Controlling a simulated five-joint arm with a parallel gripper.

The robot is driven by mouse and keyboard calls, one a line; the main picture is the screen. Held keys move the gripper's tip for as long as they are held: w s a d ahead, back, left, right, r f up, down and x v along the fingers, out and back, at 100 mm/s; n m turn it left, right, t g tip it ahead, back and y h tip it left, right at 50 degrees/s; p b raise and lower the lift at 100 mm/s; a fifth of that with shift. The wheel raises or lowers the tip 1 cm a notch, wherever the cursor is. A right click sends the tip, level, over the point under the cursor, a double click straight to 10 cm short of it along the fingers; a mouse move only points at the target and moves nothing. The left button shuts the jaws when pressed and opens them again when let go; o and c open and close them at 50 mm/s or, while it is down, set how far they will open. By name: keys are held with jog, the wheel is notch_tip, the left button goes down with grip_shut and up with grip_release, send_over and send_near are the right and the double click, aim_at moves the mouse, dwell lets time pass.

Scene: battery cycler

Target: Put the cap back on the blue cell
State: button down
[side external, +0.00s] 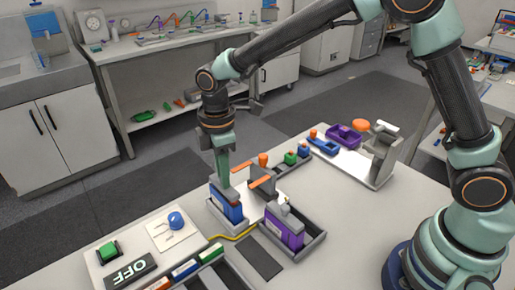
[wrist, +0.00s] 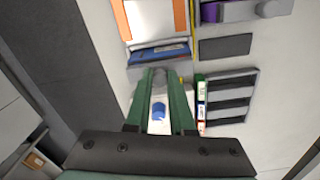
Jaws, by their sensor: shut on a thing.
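The blue cell (side external: 228,207) stands upright in a grey holder on the white bench. It also shows in the wrist view (wrist: 158,55), just beyond my fingertips. My gripper (side external: 224,180) points down right over the cell, its green fingers close together. In the wrist view a small grey rounded piece, which looks like the cap (wrist: 160,77), sits between the fingertips (wrist: 160,72). My fingers hide most of it in the side view. I cannot tell whether it touches the cell's top.
A purple cell (side external: 285,232) stands in a grey tray to the right. Green and blue pieces (side external: 290,158) stand behind.

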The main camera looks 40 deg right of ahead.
jog(key=shift+f, duration=0.4)
dwell(0.4)
jog(key=shift+c, duration=1.1)
grip_release()
jog(key=shift+r, duration=3.55)
grip_shut()
